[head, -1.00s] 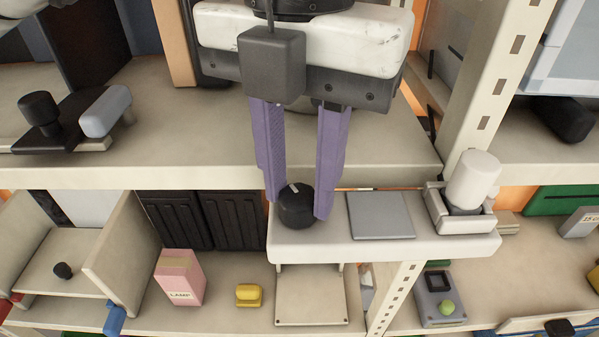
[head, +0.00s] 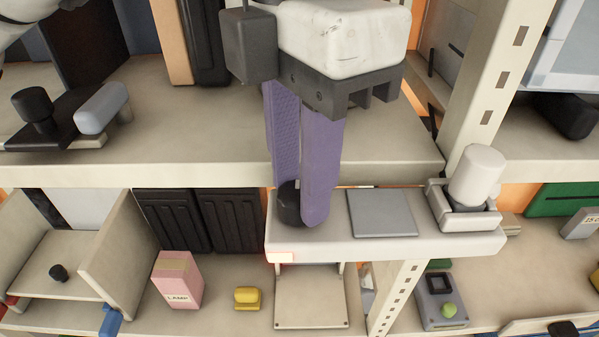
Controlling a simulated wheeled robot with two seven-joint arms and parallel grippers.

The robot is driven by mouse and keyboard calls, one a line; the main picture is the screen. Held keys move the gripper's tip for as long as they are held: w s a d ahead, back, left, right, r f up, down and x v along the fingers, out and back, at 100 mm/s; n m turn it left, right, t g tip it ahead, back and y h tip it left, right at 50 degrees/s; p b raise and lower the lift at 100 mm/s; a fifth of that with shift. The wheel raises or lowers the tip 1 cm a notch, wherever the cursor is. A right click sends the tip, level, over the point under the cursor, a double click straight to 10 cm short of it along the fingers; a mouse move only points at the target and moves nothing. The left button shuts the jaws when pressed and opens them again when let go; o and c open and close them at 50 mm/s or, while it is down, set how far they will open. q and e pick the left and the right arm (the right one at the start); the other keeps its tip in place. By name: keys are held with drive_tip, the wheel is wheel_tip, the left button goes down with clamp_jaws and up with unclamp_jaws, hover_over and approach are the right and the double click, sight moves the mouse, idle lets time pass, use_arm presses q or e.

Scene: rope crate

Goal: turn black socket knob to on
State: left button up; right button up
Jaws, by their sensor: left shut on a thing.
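The black socket knob (head: 288,205) stands at the left end of a white socket strip (head: 330,246) on the shelf's front. My left gripper (head: 303,208) comes down from above, its purple fingers shut on the knob. The near finger hides much of the knob, and its white pointer mark is out of sight. A small pale patch (head: 281,257) glows on the strip's front face below the knob. My right gripper is not in view.
A grey flat plate (head: 381,212) and a white cylinder in a holder (head: 476,177) sit right of the knob. A pink lamp box (head: 178,280) and a yellow piece (head: 247,298) lie on the lower shelf. A shelf post (head: 497,85) stands to the right.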

use_arm(q)
drive_tip(key=m, duration=0.5)
drive_tip(key=shift+m, duration=0.4)
idle(0.3)
drive_tip(key=o, duration=1)
drive_tip(key=shift+o, duration=0.2)
drive_tip(key=shift+s, duration=0.1)
